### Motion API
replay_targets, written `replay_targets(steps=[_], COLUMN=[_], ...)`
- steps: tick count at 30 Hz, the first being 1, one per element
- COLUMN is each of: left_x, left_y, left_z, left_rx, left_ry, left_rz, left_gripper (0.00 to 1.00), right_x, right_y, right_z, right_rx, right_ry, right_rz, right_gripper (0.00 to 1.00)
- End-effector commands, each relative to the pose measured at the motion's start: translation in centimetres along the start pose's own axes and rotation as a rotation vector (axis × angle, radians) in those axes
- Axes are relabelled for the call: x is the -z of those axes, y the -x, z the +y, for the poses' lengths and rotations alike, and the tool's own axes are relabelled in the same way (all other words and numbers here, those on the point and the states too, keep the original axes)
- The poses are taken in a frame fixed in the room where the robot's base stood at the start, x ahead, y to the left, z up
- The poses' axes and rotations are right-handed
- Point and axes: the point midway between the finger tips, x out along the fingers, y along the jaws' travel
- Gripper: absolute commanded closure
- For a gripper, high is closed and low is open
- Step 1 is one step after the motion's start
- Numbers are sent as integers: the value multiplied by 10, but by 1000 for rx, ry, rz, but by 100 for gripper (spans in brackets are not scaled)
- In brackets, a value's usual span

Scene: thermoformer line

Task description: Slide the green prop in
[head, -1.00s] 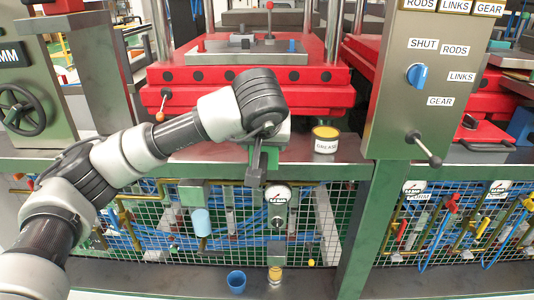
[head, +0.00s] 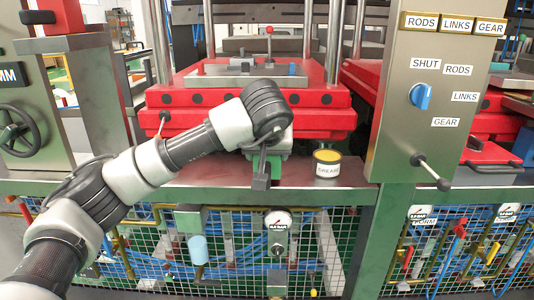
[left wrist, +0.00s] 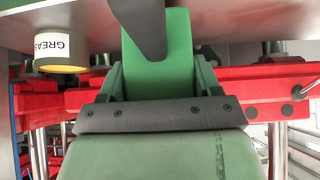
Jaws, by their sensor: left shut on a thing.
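My left gripper (head: 261,176) is at the front of the red press, above the green ledge, with a dark finger pointing down. It is shut on the green prop (head: 275,166), whose green body shows just beside and behind the finger. In the left wrist view, a dark finger (left wrist: 143,28) lies across the green prop (left wrist: 178,60). A dark bolted strip and a broad green plate fill the lower part of that view. How deep the prop sits is hidden. My right gripper is not in view.
A grease tin (head: 327,164) stands on the ledge close to the right of the gripper; it also shows in the left wrist view (left wrist: 62,52). The red press (head: 320,118) is behind. A control panel (head: 420,110) with a blue knob and lever stands at the right.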

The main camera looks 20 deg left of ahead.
Motion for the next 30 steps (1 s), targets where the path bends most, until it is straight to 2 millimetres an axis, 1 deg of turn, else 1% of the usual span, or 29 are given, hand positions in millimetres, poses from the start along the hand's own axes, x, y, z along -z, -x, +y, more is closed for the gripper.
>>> replay_targets(steps=[1,8,20,30], left_x=[4,17,39,57], left_y=[-1,-12,-31,-47], left_z=[0,0,0,0], left_rx=[-2,-2,-2,-3], left_ry=[2,1,1,1], left_rz=[3,3,4,3], left_gripper=[97,97,97,97], right_x=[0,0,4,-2], right_y=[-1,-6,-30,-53], right_z=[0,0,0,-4], right_rx=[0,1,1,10], right_ry=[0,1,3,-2], right_rz=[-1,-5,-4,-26], right_gripper=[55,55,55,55])
